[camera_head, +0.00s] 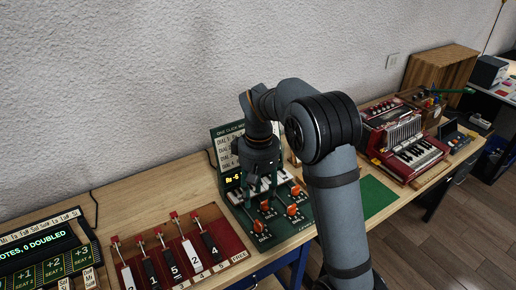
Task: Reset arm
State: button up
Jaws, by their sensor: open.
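My arm reaches up from the lower right of the head view, bends at the top and points down over the green dial board (273,233). My gripper (262,192) hangs just above this board with its dark fingers apart and nothing seen between them. Several orange-red knobs (292,210) stand on the board around and in front of the fingers. Whether the fingertips touch the board or a knob I cannot tell. An upright panel (221,146) with dial lines stands behind, partly hidden by my gripper.
A red board (225,247) with numbered keys and red-tipped levers lies left of the dial board. A green display board (45,262) sits at far left. A red accordion-like instrument (413,155) and a wooden box (440,68) stand right. A green mat (375,197) lies beside my arm.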

aim_at(259, 223)
jog(key=shift+f, duration=0.1)
notch_tip(259, 223, down, 12)
jog(key=shift+r, duration=0.1)
dwell(0.4)
